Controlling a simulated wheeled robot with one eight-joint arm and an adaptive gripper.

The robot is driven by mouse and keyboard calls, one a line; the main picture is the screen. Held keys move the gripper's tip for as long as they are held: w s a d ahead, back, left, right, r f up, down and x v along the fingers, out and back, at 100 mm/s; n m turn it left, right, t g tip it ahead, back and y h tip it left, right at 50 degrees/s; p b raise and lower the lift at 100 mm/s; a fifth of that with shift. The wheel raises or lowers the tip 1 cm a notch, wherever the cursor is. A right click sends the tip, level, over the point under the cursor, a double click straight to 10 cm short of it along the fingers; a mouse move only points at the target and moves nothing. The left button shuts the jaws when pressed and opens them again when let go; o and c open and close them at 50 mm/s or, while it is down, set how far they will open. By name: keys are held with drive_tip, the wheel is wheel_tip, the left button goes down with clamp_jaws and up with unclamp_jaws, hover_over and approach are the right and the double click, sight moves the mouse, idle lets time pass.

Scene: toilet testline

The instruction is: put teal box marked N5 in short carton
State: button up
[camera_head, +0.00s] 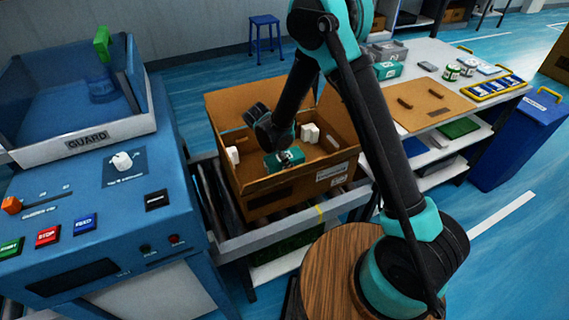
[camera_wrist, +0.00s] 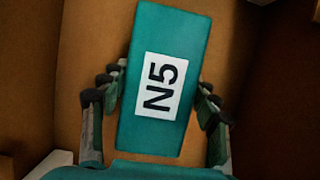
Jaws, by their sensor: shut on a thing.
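The teal box marked N5 (camera_wrist: 192,52) is between the two fingers of my gripper (camera_wrist: 155,100) in the wrist view, its white label facing the camera. Fingers touch or closely flank its long sides. In the head view the teal box (camera_head: 276,163) is inside the open brown carton (camera_head: 270,198), low down. My gripper (camera_head: 285,157) is over it there, partly hidden by my arm. The carton's cardboard floor shows around the box in the wrist view. I cannot tell whether the box touches the floor.
White items (camera_head: 310,133) lie inside the carton, which stands on a roller conveyor (camera_head: 212,195). A blue machine (camera_head: 95,210) is at left. At right a table (camera_head: 440,55) holds another teal box (camera_head: 387,70), a flat brown board (camera_head: 425,103), cans and a yellow-edged tray (camera_head: 495,87).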

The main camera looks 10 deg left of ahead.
drive_tip(key=shift+f, duration=1.15)
drive_tip(key=shift+f, duration=0.1)
drive_tip(key=o, duration=1.4)
drive_tip(key=v, duration=1.2)
drive_tip(key=shift+w, duration=0.1)
